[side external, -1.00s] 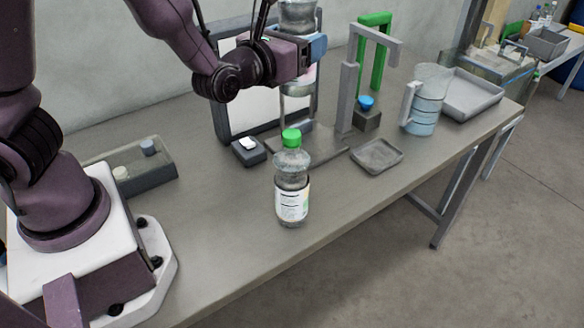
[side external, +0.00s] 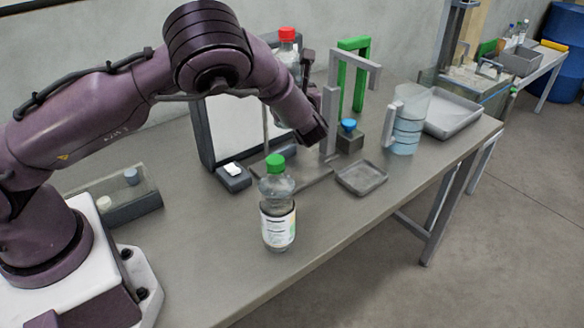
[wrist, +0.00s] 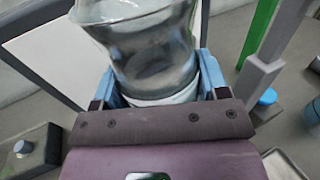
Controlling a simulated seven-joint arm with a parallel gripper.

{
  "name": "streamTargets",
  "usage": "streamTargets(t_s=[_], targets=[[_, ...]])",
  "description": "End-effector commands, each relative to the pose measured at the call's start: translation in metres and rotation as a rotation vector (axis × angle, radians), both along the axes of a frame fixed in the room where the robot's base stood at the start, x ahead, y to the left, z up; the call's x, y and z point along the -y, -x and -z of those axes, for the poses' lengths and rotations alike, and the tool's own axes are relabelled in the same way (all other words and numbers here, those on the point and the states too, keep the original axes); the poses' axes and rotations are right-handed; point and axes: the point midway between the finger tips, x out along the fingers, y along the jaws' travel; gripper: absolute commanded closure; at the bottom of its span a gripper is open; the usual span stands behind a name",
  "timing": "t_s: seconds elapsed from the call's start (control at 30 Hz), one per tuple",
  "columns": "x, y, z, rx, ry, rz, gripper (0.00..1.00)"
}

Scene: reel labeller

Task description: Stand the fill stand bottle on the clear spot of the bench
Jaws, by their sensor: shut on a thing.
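The clear bottle with a red cap (side external: 288,50) is upright or nearly so at the back of the bench, in front of a framed white panel. In the wrist view the clear bottle (wrist: 150,50) fills the space between the blue fingers of my gripper (wrist: 158,88), which is shut on it near a white band. In the side view my arm hides most of the gripper and the bottle's lower part, so I cannot tell whether its base touches anything. A second bottle, green-capped and labelled (side external: 277,215), stands upright on the bench (side external: 200,260) near the front edge.
A small switch box (side external: 234,178) is left of the green-capped bottle.

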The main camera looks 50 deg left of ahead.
Motion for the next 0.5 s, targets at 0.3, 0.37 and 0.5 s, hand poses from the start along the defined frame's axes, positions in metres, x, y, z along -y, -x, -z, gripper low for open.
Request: streamTargets(t_s=[0.3,0.37,0.5], targets=[[0.010,-0.010,0.023,0.005,-0.003,-0.173,0.74],[0.011,-0.008,0.024,0.003,-0.004,-0.188,0.74],[0.010,-0.006,0.026,0.004,-0.002,-0.202,0.74]])
